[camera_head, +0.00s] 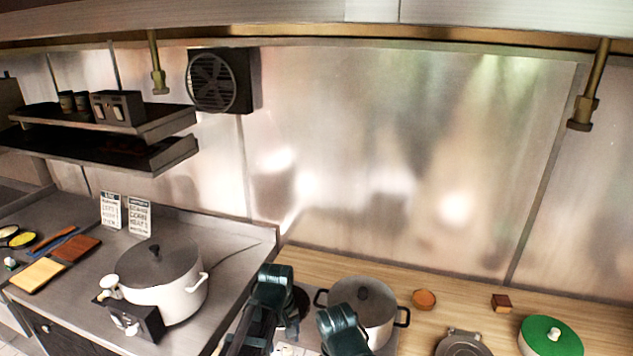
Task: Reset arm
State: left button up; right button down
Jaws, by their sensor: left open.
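My left gripper (262,312) is at the bottom centre, in front of the stove top. It is open and I see nothing held in it. My own dark teal arm parts stand up here, one beside the grey pot and one partly in front of it. My right gripper's jaws do not show.
Cutting boards (75,248) lie further left. Shelves (165,120) hang upper left.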

pick_arm(q)
jog(key=s+a+m, duration=0.5)
jog(key=s+a, duration=0.2)
jog(key=a, duration=0.1)
pick_arm(e)
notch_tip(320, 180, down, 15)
jog(key=b, duration=1.4)
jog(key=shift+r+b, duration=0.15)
jog(key=shift+b, duration=0.2)
pick_arm(q)
jog(key=s+d+f+m+y, duration=0.1)
jog(key=s+d+f+m, duration=0.3)
jog(key=d+f, duration=0.6)
notch_tip(320, 180, down, 4)
jog(key=shift+s+d+f+g, duration=0.25)
jog(key=shift+s+d+g, duration=0.05)
jog(key=shift+s, duration=0.55)
